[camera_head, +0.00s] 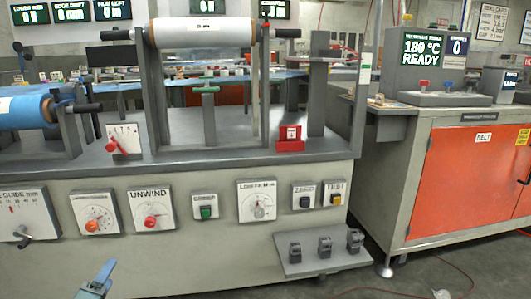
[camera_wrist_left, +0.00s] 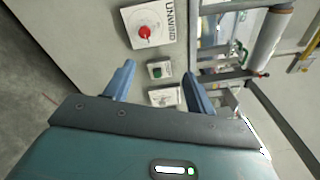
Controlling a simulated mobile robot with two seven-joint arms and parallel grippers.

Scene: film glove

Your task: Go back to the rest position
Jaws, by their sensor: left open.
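My left gripper (camera_head: 97,283) shows at the bottom left of the head view, in front of the machine's grey front panel (camera_head: 160,268) and below the UNWIND dial (camera_head: 151,212). In the left wrist view its two blue fingers stand apart with nothing between them, so the gripper (camera_wrist_left: 158,84) is open and empty. Beyond the fingers the wrist view shows the UNWIND dial (camera_wrist_left: 146,29) with its red knob and a green button (camera_wrist_left: 158,71). No contact with the panel is visible. My right gripper is in neither view.
The machine bench carries a white roll (camera_head: 205,32), a blue roll (camera_head: 25,110) and a red block (camera_head: 291,138). A shelf with foot switches (camera_head: 324,249) juts out low at the right. An orange-doored cabinet (camera_head: 470,185) stands beyond. A cable lies on the floor.

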